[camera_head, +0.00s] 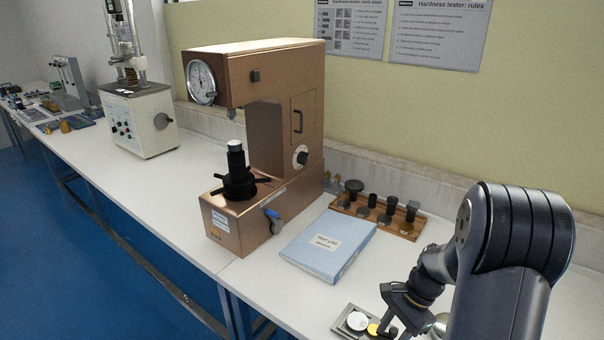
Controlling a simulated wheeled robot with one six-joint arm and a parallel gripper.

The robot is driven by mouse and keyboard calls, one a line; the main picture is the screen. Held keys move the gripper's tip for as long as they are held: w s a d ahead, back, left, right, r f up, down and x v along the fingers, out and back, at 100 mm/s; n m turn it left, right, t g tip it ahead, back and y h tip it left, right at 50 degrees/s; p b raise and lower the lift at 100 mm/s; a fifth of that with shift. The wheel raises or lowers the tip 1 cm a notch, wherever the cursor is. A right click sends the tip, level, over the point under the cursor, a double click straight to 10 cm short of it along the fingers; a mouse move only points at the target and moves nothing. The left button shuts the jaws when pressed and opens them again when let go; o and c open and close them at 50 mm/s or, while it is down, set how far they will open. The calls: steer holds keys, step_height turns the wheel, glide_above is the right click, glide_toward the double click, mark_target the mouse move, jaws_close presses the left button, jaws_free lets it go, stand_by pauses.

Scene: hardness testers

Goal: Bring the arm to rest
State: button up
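My gripper (385,326) is at the lower right, low over a small grey tray at the bench's front edge. My dark grey arm comes in from the right edge of the view and hides part of the bench. The fingers are dark and small, and I cannot tell whether they are open or shut, or whether they hold anything. The tray (343,321) bears a white round disc (357,320) and a yellow round piece (374,329) close beside the fingers.
A copper-coloured hardness tester (285,110) stands mid-bench. A blue test log (328,246) lies right of it, before a wooden rack (402,229) with several dark-knobbed pieces. A cream machine (140,118) stands further left. The white bench (150,185) is bare between the machines.

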steer(key=m, duration=0.1)
steer(key=a+m+t, duration=0.1)
steer(key=m, duration=0.1)
steer(key=shift+s+a+m+b, duration=0.1)
steer(key=shift+s+m+b, duration=0.2)
steer(key=shift+s+b, duration=0.1)
steer(key=m+t, duration=0.1)
steer(key=m, duration=0.1)
steer(key=a+m+b, duration=0.1)
steer(key=shift+s+a+m+t, duration=0.1)
steer(key=shift+a+m+t, duration=0.1)
steer(key=shift+m+t, duration=0.2)
steer(key=v, duration=0.8)
steer(key=shift+d+r+p, duration=0.15)
steer(key=shift+r+p, duration=0.15)
steer(key=shift+p, duration=0.1)
